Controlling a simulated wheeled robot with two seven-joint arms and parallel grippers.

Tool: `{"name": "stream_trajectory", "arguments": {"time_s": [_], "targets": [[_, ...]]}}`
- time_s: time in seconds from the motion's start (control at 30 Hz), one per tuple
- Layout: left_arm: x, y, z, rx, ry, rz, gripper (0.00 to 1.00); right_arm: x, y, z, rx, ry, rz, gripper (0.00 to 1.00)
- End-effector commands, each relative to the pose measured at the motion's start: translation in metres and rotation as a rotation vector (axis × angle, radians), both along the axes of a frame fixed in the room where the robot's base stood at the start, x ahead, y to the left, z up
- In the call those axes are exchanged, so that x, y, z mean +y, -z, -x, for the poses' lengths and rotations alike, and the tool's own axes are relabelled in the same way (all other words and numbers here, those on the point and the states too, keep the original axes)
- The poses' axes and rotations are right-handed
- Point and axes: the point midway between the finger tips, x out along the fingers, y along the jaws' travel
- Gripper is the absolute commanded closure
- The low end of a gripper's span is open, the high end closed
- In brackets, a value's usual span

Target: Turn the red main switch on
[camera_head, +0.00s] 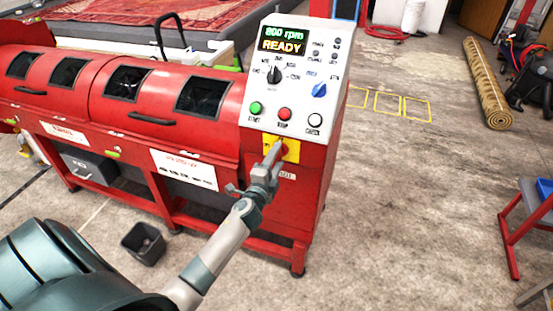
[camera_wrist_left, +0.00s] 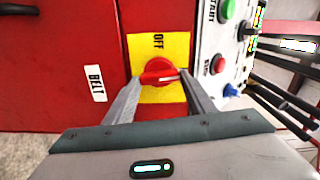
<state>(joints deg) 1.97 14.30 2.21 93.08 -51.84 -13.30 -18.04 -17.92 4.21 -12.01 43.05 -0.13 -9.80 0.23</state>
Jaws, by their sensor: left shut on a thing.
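The red main switch (camera_wrist_left: 158,68) is a round red knob with a raised grip bar on a yellow plate (camera_wrist_left: 175,45). The word OFF is printed on the plate beside the knob. In the left wrist view the bar lies nearly level across the picture, slightly tilted. My left gripper (camera_wrist_left: 162,78) is shut on the bar, one finger at each end. In the head view the left gripper (camera_head: 272,149) reaches the yellow plate (camera_head: 291,151) on the machine's front end and hides most of the knob. My right gripper is not in view.
Above the plate, the white control panel (camera_head: 262,88) has green, red and white buttons, a black dial and a blue knob. Its display (camera_head: 282,40) reads 800 rpm READY. The red machine (camera_head: 140,95) extends left.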

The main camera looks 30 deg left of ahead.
Motion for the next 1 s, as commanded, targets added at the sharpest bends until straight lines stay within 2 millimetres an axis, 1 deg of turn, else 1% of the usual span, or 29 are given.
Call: {"name": "stream_trajectory", "arguments": {"time_s": [0.1, 0.3, 0.73, 0.77, 0.8, 0.83, 1.0], "targets": [[-0.0005, 0.0009, 0.0002, 0.015, 0.002, -0.059, 0.72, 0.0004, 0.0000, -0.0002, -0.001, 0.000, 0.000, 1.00], [-0.0006, 0.0012, 0.0002, 0.028, 0.001, -0.114, 0.72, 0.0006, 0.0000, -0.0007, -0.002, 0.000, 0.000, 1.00], [-0.0008, 0.0016, 0.0002, 0.031, 0.001, -0.126, 0.72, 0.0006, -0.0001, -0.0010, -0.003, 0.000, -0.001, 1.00], [-0.0008, 0.0016, 0.0002, 0.032, 0.001, -0.126, 0.48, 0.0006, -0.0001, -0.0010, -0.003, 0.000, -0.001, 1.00], [-0.0008, 0.0016, 0.0002, 0.032, 0.001, -0.126, 0.38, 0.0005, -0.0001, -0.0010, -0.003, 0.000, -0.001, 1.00], [-0.0008, 0.0016, 0.0002, 0.032, 0.001, -0.126, 0.31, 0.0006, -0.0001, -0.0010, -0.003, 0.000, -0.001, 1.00], [-0.0005, 0.0013, 0.0001, 0.031, 0.001, -0.125, 0.31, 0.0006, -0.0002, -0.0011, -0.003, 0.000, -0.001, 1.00]]}}
